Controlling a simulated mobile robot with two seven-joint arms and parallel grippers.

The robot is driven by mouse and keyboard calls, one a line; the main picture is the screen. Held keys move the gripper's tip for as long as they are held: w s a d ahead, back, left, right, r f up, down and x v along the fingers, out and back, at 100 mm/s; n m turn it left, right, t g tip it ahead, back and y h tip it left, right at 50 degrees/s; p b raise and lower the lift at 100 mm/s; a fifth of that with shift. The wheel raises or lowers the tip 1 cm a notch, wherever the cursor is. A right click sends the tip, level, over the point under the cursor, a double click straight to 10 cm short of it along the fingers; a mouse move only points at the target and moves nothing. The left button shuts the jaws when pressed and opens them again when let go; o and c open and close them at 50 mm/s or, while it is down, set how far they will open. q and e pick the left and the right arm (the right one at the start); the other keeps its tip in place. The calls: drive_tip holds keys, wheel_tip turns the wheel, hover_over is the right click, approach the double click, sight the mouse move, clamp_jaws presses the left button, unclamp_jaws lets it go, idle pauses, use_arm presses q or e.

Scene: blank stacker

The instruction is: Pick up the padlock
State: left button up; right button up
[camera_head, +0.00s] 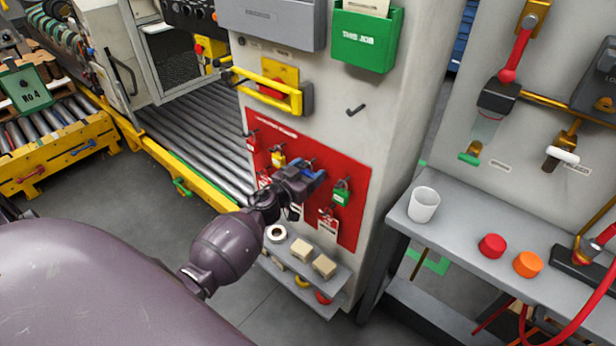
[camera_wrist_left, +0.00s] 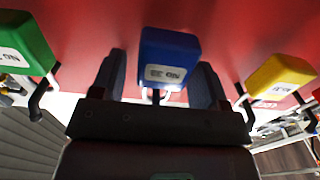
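A blue padlock (camera_wrist_left: 170,58) with a white number label hangs at the red board (camera_head: 352,222). My left gripper (camera_head: 308,178) is at the board and hides most of the padlock in the head view. In the left wrist view, my left gripper (camera_wrist_left: 158,82) has its two fingers apart, one on each side of the blue padlock. A gap shows between the left finger and the padlock; the right finger is close to it, and I cannot tell whether it touches. My right gripper is not in view.
A green padlock (camera_head: 341,192) and a yellow padlock (camera_head: 278,156) hang nearby, also seen either side in the left wrist view. A small shelf (camera_head: 326,290) with blocks and a tape roll (camera_head: 276,233) sits below. A grey bench (camera_head: 455,235) with a white cup (camera_head: 423,204) stands right.

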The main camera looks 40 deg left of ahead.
use_arm(q)
drive_tip(key=c, duration=0.9)
drive_tip(key=shift+r, duration=0.1)
